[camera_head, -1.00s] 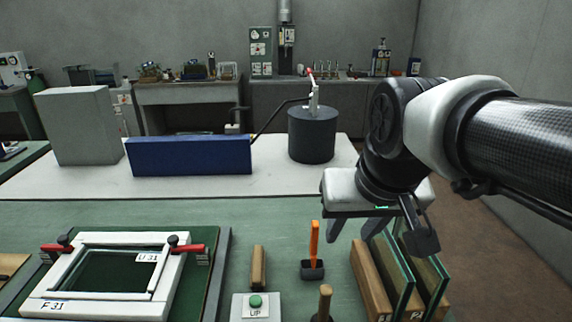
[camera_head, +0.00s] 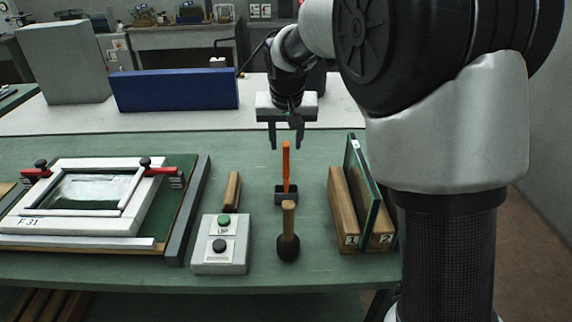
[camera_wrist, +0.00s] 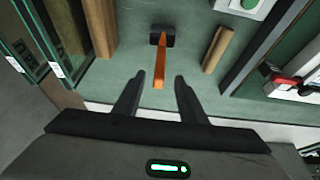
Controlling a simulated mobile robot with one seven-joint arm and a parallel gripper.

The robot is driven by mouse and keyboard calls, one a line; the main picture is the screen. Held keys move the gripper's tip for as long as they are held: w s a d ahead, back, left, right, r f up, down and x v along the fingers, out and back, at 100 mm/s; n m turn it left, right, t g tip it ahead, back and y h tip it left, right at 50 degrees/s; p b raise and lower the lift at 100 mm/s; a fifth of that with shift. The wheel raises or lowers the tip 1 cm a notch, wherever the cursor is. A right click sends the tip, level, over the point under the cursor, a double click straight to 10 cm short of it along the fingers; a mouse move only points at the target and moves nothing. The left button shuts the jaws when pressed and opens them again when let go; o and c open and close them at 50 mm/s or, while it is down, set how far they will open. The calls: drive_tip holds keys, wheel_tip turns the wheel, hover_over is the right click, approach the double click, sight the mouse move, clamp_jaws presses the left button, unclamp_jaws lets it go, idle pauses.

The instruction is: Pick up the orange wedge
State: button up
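The orange wedge (camera_head: 286,165) is a thin orange piece standing upright in a small dark holder (camera_head: 285,197) on the green bench. In the wrist view the orange wedge (camera_wrist: 160,62) points toward me from the dark holder (camera_wrist: 162,36). My gripper (camera_head: 286,147) is open and empty, fingers down, at the wedge's upper end. In the wrist view the wedge's near end shows between the tips of my gripper (camera_wrist: 159,80). I cannot tell whether it is between them in depth. No contact shows.
A mallet (camera_head: 289,222) stands in front of the holder. A wooden piece (camera_head: 232,190) and a button box (camera_head: 220,250) are left of it. Glass panes in a wooden rack (camera_head: 343,210) stand close on the right. A white frame (camera_head: 70,220) lies farther left.

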sight(286, 160)
drive_tip(key=x, duration=1.1)
drive_tip(key=shift+w+r+b, duration=0.15)
drive_tip(key=shift+w+b, duration=0.1)
drive_tip(key=shift+b, duration=0.05)
drive_tip(key=shift+c, duration=0.3)
clamp_jaws()
